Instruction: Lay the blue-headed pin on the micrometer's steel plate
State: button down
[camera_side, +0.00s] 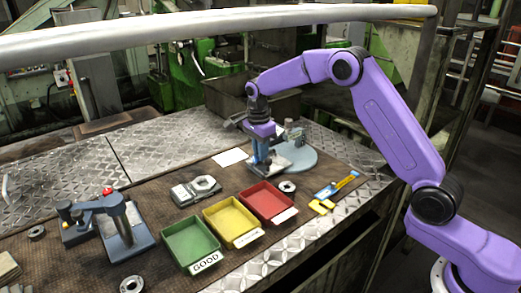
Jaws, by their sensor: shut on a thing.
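No such pin shows lying elsewhere. A grey instrument (292,134) stands on the round base, partly hidden by my gripper. I cannot tell whether the held thing touches any plate.
Green (184,262), yellow (234,241) and red (270,225) trays stand at the front. A small instrument with a nut (196,190), a blue-yellow caliper (337,184), a ring (287,187) and a white sheet (230,157) lie nearby. A grey rail crosses above.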

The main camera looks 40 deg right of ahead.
jog(key=c, duration=1)
grip_release()
jog(key=shift+c, duration=0.2)
notch_tip(320, 180, up, 17)
jog(key=a, duration=0.1)
jog(key=s+a+f+n+g+y, duration=0.1)
jog(key=s+a+f+n+g, duration=0.15)
jog(key=s+a, duration=0.35)
jog(key=s+a+f+n+g, duration=0.1)
jog(key=s+a+f+n, duration=0.25)
jog(key=s, duration=0.35)
jog(key=s+a+f+n+g+y, duration=0.1)
jog(key=s+a+f+n, duration=0.25)
jog(key=s, duration=0.35)
jog(key=s+d+n+t, duration=0.1)
jog(key=s+d+n, duration=0.3)
jog(key=s+n, duration=0.3)
jog(key=s+d+f+n+t, duration=0.1)
jog(key=s+d+n+t, duration=0.1)
jog(key=s+d+n, duration=0.3)
jog(key=s+d+n+t, duration=0.1)
jog(key=s+d+n, duration=0.3)
jog(key=s+n, duration=0.5)
jog(key=s, duration=0.2)
jog(key=shift+s+d+f+h, duration=0.3)
jog(key=shift+d+h, duration=0.1)
